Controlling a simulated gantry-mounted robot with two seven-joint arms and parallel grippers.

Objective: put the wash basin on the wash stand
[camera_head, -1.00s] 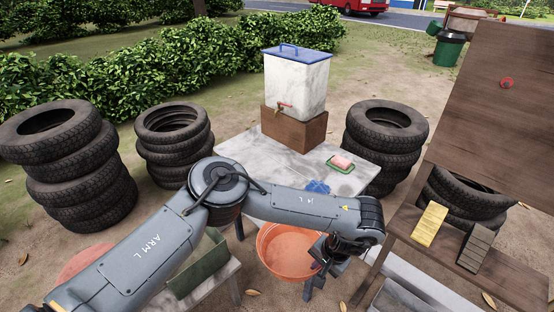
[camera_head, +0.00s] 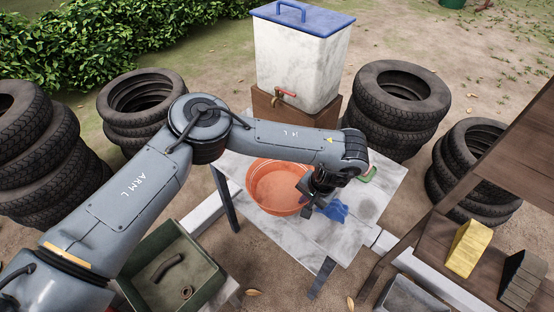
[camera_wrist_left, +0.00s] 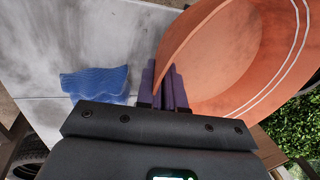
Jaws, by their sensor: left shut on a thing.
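The orange wash basin (camera_head: 272,183) is over the grey-white top of the wash stand (camera_head: 300,237) in the head view, its opening facing up. I cannot tell whether its base touches the top. My left gripper (camera_head: 308,199) is shut on the basin's near right rim. In the left wrist view the fingers (camera_wrist_left: 168,90) pinch the wall of the basin (camera_wrist_left: 225,65), with the stand top (camera_wrist_left: 60,40) beyond. My right gripper is out of view.
A blue cloth (camera_head: 333,209) lies on the stand close to the gripper. A white water tank (camera_head: 300,60) on a brown box (camera_head: 265,103) stands at the back. A green soap dish (camera_head: 369,174) is partly hidden by my arm. Tyre stacks (camera_head: 400,105) flank the stand.

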